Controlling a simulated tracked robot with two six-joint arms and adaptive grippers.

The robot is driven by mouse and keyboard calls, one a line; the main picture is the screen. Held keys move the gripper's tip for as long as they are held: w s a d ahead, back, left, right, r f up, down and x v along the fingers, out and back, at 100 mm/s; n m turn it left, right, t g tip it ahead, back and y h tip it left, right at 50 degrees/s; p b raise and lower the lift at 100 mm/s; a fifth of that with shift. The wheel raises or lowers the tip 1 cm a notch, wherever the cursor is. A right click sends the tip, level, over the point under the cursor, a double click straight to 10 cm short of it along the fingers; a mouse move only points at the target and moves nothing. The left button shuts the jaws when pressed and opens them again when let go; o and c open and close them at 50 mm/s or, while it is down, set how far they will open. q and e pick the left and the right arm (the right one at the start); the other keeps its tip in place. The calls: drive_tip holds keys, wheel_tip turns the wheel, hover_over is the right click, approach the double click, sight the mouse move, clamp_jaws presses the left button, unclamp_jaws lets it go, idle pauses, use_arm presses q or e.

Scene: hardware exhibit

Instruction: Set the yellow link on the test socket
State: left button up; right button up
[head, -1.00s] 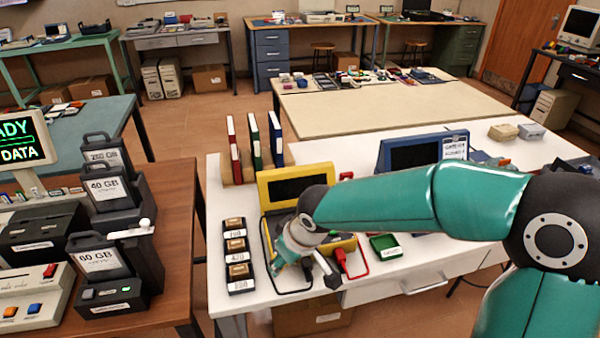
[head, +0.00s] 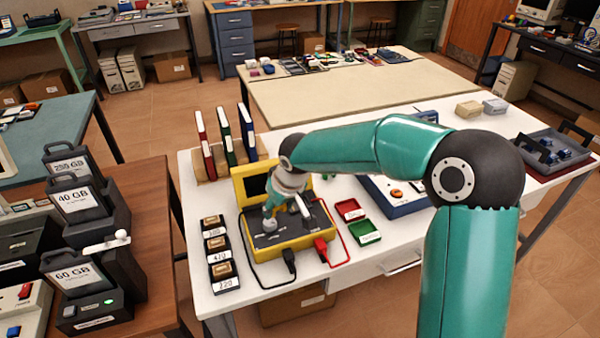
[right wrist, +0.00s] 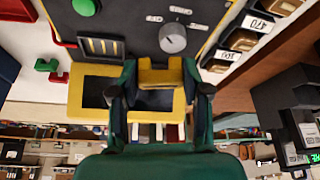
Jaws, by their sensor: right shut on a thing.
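My right gripper (head: 270,207) is over the dark panel of the yellow-cased tester (head: 322,232) on the white table. In the right wrist view, the right gripper (right wrist: 160,88) is shut on the yellow link (right wrist: 160,74), which sits crosswise between its fingers. The panel (right wrist: 125,22) shows there with a grey dial (right wrist: 172,38) and a slotted dark part (right wrist: 100,46) beside the link. I cannot tell which part is the test socket, nor whether the link touches the panel. In the head view the arm and gripper hide the link. My left gripper is out of view.
Several labelled blocks (head: 220,262) stand left of the tester. Red (head: 350,209) and green (head: 365,232) trays and a blue device (head: 398,205) lie to its right. Upright binders (head: 226,145) stand behind. Black and red leads (head: 322,249) loop at the tester's front.

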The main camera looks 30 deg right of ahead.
drive_tip(key=w+d+m, duration=0.1)
drive_tip(key=d, duration=0.1)
drive_tip(key=w+d+p, duration=0.1)
drive_tip(key=d, duration=0.2)
drive_tip(key=w+d+r+m+h, duration=0.1)
drive_tip(key=d, duration=0.1)
drive_tip(key=shift+w+d+r+m, duration=0.1)
drive_tip(key=shift+w+d+m, duration=0.1)
drive_tip(key=shift+d+m, duration=0.15)
drive_tip(key=shift+w+d, duration=0.1)
drive_tip(key=shift+d, duration=0.25)
use_arm(q)
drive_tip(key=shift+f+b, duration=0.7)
drive_tip(key=shift+b, duration=0.95)
use_arm(e)
drive_tip(key=shift+f, duration=2.95)
use_arm(q)
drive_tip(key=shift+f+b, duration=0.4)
drive_tip(key=shift+b, duration=0.05)
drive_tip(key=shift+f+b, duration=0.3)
use_arm(e)
drive_tip(key=shift+f, duration=0.25)
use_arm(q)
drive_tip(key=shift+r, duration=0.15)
use_arm(e)
drive_tip(key=shift+r, duration=0.15)
